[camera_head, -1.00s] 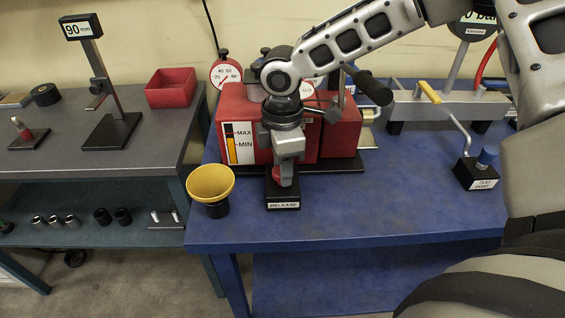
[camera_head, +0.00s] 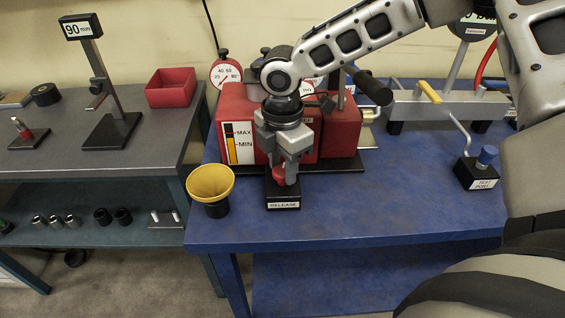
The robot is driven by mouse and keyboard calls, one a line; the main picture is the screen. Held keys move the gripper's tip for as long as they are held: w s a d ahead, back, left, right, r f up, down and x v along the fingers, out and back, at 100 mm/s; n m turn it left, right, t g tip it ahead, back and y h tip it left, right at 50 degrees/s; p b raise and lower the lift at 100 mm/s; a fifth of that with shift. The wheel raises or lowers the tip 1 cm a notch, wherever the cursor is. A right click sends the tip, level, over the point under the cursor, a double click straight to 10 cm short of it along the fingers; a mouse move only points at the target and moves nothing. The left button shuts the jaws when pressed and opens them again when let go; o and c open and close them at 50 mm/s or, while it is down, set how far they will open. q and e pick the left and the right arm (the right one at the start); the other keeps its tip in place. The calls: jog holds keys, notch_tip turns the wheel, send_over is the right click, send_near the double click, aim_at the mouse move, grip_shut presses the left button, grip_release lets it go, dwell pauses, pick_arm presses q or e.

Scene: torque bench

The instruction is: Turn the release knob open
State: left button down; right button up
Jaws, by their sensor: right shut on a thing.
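The release knob (camera_head: 279,175) is red and sits on a small black block labelled RELEASE (camera_head: 284,205) at the front of the red pump unit on the blue bench. My right gripper (camera_head: 285,172) points down over the block from above, shut on the knob. Its fingers hide part of the knob. My left gripper is not in view.
The red unit (camera_head: 340,137) with a MAX/MIN level strip stands right behind the gripper. A yellow funnel cup (camera_head: 210,184) stands close to the left of the block. A test port block (camera_head: 478,172) stands at the right. The blue bench front (camera_head: 380,210) is clear.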

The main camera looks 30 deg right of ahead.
aim_at(283, 169)
jog(key=shift+w+r, duration=0.1)
jog(key=o, duration=1)
jog(key=shift+r, duration=0.1)
notch_tip(283, 169, up, 16)
jog(key=shift+f+b, duration=0.1)
jog(key=shift+b, duration=0.25)
